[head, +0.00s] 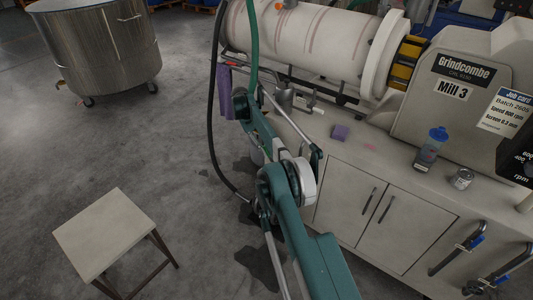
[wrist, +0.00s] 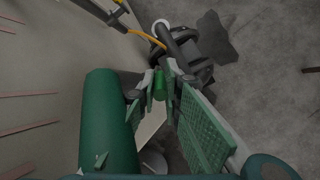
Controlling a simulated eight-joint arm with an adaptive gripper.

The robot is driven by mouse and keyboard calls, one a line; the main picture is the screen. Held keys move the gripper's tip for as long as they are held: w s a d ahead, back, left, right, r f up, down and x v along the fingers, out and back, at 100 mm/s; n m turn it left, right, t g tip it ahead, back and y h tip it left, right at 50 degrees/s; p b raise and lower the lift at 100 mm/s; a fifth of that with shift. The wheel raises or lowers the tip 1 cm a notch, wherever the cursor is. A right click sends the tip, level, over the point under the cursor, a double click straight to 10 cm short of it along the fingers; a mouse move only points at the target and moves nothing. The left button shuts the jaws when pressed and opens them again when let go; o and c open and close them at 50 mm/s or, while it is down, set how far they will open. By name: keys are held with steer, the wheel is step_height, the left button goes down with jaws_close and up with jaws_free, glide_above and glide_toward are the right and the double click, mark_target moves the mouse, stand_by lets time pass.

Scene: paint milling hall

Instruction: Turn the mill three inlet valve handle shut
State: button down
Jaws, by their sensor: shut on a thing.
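In the wrist view, my gripper (wrist: 160,80) has its fingers close on either side of a small green grip, the valve handle (wrist: 159,88). My gripper is shut on it. The valve body is mostly hidden behind the fingers, so the handle's angle is hard to tell. In the head view, the mill with the "Mill 3" label (head: 453,90) stands at the right, with its pale horizontal drum (head: 310,40) at the top. My arm reaches up along the front of the cabinet there, and it hides the gripper and the handle.
A thick green hose (wrist: 105,125) runs close left of the fingers. A yellow line (wrist: 147,37) and a black fitting (wrist: 185,55) lie beyond. A black hose (head: 212,110) hangs beside my arm. A stool (head: 115,228) and a wheeled vat (head: 95,45) stand on the left floor.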

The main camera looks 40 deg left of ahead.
steer(key=shift+s+a+f+b, duration=0.1)
steer(key=shift+a+b, duration=0.05)
steer(key=shift+b, duration=0.15)
stand_by(0.4)
steer(key=c, duration=2.5)
jaws_free()
steer(key=shift+o, duration=0.2)
steer(key=shift+r, duration=5.05)
